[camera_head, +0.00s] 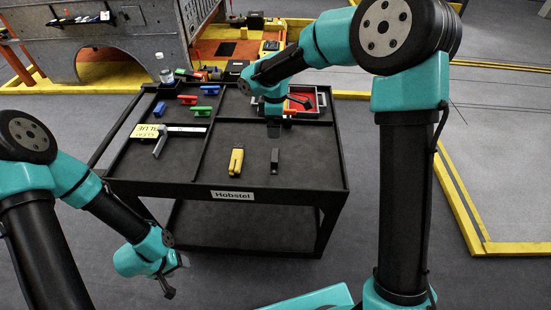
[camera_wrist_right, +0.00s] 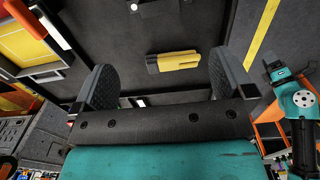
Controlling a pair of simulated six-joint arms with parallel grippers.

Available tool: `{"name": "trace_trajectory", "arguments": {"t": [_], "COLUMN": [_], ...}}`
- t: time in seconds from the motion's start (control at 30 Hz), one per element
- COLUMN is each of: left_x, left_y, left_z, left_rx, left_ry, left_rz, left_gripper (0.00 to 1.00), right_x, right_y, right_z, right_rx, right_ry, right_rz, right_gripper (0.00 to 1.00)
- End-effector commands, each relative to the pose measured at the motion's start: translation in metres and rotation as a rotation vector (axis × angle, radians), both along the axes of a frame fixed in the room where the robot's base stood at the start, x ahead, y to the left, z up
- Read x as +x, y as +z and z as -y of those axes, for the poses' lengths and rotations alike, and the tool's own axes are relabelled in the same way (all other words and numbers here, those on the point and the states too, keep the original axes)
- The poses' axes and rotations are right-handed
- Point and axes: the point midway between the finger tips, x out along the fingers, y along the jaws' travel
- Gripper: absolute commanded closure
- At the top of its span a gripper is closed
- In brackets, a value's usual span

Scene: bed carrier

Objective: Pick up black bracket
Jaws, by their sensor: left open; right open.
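The black bracket (camera_head: 275,160) lies on the front right part of the dark cart top, just right of a yellow bracket (camera_head: 236,161). My right gripper (camera_head: 273,128) is above the cart, behind the black bracket in the picture and apart from it. In the right wrist view its two fingers (camera_wrist_right: 162,78) are spread with nothing held. The yellow bracket (camera_wrist_right: 173,61) shows there beyond the fingers; I cannot make out the black bracket for sure. My left gripper (camera_head: 172,280) is open and empty, low in front of the cart's left side.
Red, green and blue parts (camera_head: 187,99) lie in the cart's back left section, near a yellow box (camera_head: 147,131) and a grey caliper-like tool (camera_head: 161,143). A grey tray (camera_head: 321,103) with red inside is at back right. A bottle (camera_head: 165,70) stands at the far edge.

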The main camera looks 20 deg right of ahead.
Motion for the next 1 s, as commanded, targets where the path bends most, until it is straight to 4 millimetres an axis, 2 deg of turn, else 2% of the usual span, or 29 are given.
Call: {"name": "trace_trajectory", "arguments": {"t": [0.63,0.77,1.0], "left_x": [0.000,0.000,0.000], "left_y": [0.000,0.000,0.000], "left_z": [0.000,0.000,0.000], "left_rx": [0.000,0.000,0.000], "left_ry": [0.000,0.000,0.000], "left_rz": [0.000,0.000,0.000], "left_gripper": [0.45,0.45,0.45], "right_x": [0.000,0.000,0.000], "right_y": [-0.104,-0.114,-0.115], "right_z": [0.000,0.000,0.000], "right_rx": [-0.001,0.001,0.000], "right_ry": [0.001,0.001,0.001], "right_rz": [-0.003,-0.002,-0.001], "right_gripper": [0.00,0.00,0.00]}}
